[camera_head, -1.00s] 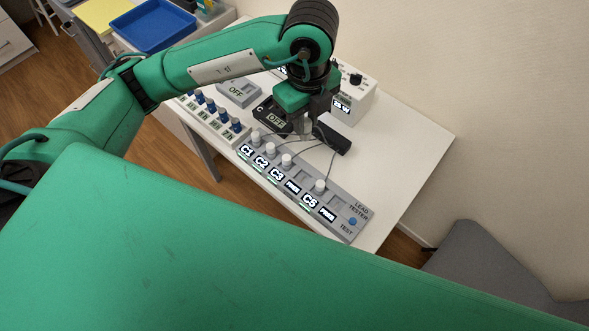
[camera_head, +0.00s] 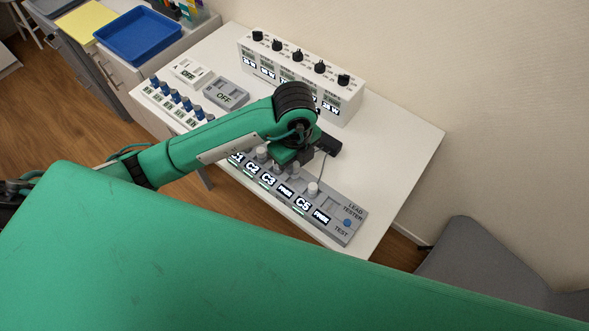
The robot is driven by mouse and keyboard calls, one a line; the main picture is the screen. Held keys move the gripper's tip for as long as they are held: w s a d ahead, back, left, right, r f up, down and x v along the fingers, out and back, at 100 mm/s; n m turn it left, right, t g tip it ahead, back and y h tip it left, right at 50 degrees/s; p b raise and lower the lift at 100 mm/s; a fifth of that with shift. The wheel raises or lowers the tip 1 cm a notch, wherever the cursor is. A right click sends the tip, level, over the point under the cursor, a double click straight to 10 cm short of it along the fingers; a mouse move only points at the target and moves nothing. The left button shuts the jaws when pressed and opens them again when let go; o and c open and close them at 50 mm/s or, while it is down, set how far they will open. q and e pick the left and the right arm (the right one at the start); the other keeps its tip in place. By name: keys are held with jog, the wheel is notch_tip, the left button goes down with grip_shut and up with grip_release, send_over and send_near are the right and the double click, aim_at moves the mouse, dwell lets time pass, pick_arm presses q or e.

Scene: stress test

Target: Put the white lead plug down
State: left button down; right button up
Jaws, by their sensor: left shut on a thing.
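The grey lead tester (camera_head: 334,229) lies along the front edge of the white table, with lit labels and white plugs standing in it. My left arm comes in from the left over the tester. My left gripper (camera_head: 285,174) points down close above the tester's middle slots, shut on the white lead plug, which is mostly hidden by the fingers and wrist. I cannot tell whether that plug touches the tester. My right gripper is out of view.
A white box with black knobs (camera_head: 290,65) stands at the back of the table. A blue tray (camera_head: 150,33) lies farther left. The table's right side is clear.

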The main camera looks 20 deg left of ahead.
aim_at(295, 165)
pick_arm(q)
jog(key=shift+f, duration=2.15)
jog(key=shift+f, duration=0.15)
jog(key=c, duration=1.3)
grip_release()
jog(key=shift+o, duration=0.2)
notch_tip(295, 165, up, 12)
jog(key=shift+r, duration=0.15)
